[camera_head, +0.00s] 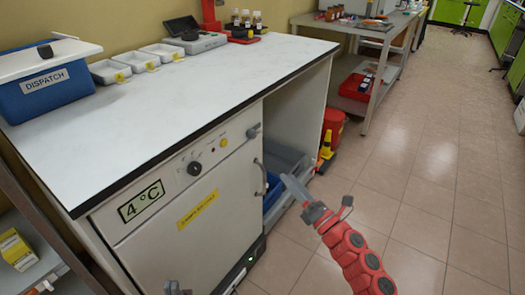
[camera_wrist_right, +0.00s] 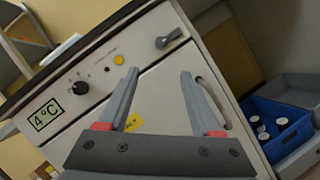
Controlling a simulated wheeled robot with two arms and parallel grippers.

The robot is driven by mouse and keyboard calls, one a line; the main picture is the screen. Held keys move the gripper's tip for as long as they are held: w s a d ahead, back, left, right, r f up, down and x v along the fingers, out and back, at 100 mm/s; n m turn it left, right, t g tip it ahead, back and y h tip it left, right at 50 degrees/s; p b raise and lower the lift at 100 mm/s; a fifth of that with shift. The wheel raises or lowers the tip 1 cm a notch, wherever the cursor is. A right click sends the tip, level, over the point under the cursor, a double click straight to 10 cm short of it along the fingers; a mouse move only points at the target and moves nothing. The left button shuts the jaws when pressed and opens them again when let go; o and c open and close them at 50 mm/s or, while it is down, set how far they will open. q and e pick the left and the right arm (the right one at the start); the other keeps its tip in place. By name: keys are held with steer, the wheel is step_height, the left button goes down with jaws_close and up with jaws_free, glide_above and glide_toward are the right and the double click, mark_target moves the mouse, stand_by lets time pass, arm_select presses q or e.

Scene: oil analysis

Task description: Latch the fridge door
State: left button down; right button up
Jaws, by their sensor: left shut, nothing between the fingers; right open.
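The white fridge (camera_head: 185,225) stands under the worktop, with a 4°C label (camera_head: 142,201) on its panel. Its door looks closed, flush with the front. A grey latch lever (camera_head: 253,131) sits at the upper right, above the door's vertical handle (camera_head: 261,178); in the right wrist view the latch (camera_wrist_right: 169,39) lies tilted and the handle (camera_wrist_right: 213,101) is behind a finger. My right gripper (camera_head: 290,183) is open and empty, in front of the fridge to the right of the handle. My left gripper (camera_head: 176,289) is shut and empty at the bottom edge, mostly cut off.
A blue crate (camera_wrist_right: 274,122) with several bottles stands in the open bay right of the fridge. The worktop (camera_head: 180,105) holds a blue dispatch box (camera_head: 47,92) and white trays (camera_head: 160,53). Yellow and red items stand beyond the bay. The tiled floor at right is clear.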

mark_target(254, 137)
steer(key=b+x, duration=0.1)
steer(key=x, duration=1.6)
steer(key=shift+w+r, duration=0.2)
jaws_close()
